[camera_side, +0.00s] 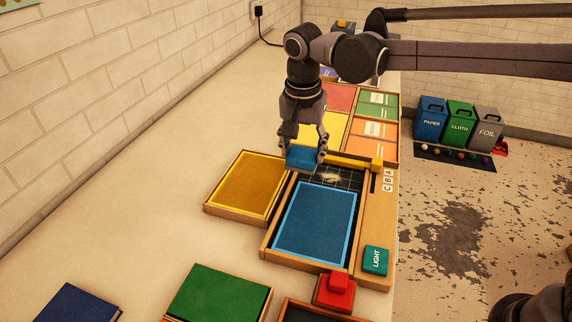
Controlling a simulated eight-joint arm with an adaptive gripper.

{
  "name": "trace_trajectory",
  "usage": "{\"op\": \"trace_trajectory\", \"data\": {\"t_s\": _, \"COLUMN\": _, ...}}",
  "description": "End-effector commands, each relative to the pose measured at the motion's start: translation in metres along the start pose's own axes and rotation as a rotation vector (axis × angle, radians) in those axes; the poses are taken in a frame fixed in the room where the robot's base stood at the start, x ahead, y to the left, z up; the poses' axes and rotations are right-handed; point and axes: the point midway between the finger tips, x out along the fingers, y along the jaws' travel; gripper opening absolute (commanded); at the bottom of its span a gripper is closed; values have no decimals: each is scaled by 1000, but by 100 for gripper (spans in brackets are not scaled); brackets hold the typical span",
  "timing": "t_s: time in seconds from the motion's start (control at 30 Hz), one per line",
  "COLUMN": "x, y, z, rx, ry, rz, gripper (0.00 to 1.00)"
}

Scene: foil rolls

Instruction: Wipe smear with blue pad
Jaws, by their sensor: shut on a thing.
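My gripper (303,156) points down and is shut on the blue pad (302,158), held between its fingers. The pad is over the back left part of a wooden-framed unit (268,246). A pale smear (328,177) shows on the dark gridded strip (350,181) at the back of this unit, just right of and below the pad. I cannot tell whether the pad touches the strip. The pad and fingers hide the strip's left end.
A blue panel (315,222) fills the unit's front. A yellow tray (245,185) lies left, a teal LIGHT block (375,260) right, a red button block (336,290) in front. Coloured trays (372,135) stand behind. Bins (460,122) stand on the floor.

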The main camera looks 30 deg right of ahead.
Motion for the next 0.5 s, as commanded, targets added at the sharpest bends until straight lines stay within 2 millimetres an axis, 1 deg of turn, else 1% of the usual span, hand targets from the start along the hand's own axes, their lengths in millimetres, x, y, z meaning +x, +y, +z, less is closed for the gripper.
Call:
{"op": "trace_trajectory", "data": {"t_s": 0.03, "x": 3, "y": 5, "z": -18, "rx": 7, "ry": 0, "rz": 1, "gripper": 33}}
{"op": "trace_trajectory", "data": {"t_s": 0.1, "x": 6, "y": 11, "z": -37, "rx": 5, "ry": 0, "rz": 1, "gripper": 33}}
{"op": "trace_trajectory", "data": {"t_s": 0.2, "x": 9, "y": 17, "z": -56, "rx": 3, "ry": 1, "rz": 1, "gripper": 33}}
{"op": "trace_trajectory", "data": {"t_s": 0.33, "x": 12, "y": 22, "z": -69, "rx": 0, "ry": 1, "rz": 0, "gripper": 33}}
{"op": "trace_trajectory", "data": {"t_s": 0.5, "x": 18, "y": 22, "z": -70, "rx": -2, "ry": 2, "rz": 0, "gripper": 33}}
